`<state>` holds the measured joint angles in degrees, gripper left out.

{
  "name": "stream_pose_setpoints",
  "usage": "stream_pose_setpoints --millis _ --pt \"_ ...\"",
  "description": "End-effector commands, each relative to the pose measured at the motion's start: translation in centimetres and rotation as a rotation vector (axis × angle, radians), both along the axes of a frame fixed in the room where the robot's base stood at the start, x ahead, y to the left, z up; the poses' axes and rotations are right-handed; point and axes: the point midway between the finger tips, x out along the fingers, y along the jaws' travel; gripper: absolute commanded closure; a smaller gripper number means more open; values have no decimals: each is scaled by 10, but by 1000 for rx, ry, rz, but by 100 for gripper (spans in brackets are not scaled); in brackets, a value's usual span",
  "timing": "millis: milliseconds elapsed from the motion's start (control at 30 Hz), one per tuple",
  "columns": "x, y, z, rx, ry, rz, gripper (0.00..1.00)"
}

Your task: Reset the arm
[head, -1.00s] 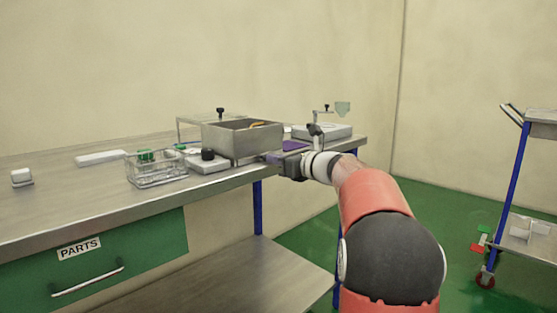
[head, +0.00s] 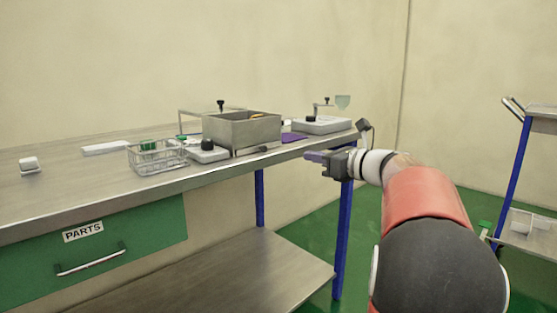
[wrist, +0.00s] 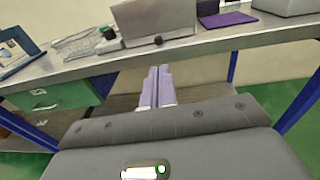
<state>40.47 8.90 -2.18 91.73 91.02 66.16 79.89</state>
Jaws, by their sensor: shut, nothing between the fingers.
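My gripper (head: 312,156) is in front of the metal bench's right part, just off its front edge, with its fingers pointing left in the head view. In the wrist view my gripper (wrist: 159,72) shows two pale purple fingers lying together with nothing between them. They point toward the bench edge, below a steel box. My arm reaches in from the lower right of the head view.
The bench (head: 95,195) holds a steel box (head: 242,132), a wire basket (head: 158,158), a grey device with a black knob (head: 208,151), a purple mat (head: 293,137) and a grey fixture (head: 321,125). A cart (head: 540,120) stands right. Green floor lies between.

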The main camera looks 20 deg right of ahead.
Motion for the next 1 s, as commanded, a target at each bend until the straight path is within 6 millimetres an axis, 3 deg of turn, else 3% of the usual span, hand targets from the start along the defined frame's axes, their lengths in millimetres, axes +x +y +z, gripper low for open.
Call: stream_pose_setpoints --millis 200,267,367,500,600,667,800,900,1000 --pt "-3 10 -2 -37 7 15 100" --pt "-7 27 -7 -102 18 44 100" --pt "-24 75 -25 -311 44 133 100" --pt "-75 156 -69 -764 50 361 100" --pt "-127 200 -107 -1133 8 578 100" --pt "-162 218 -132 -1368 -44 731 100" --pt "-234 232 -181 -1871 -217 1089 100" --pt "-269 228 -206 -2137 -346 1303 100" --pt "-288 222 -221 -2310 -443 1453 100"
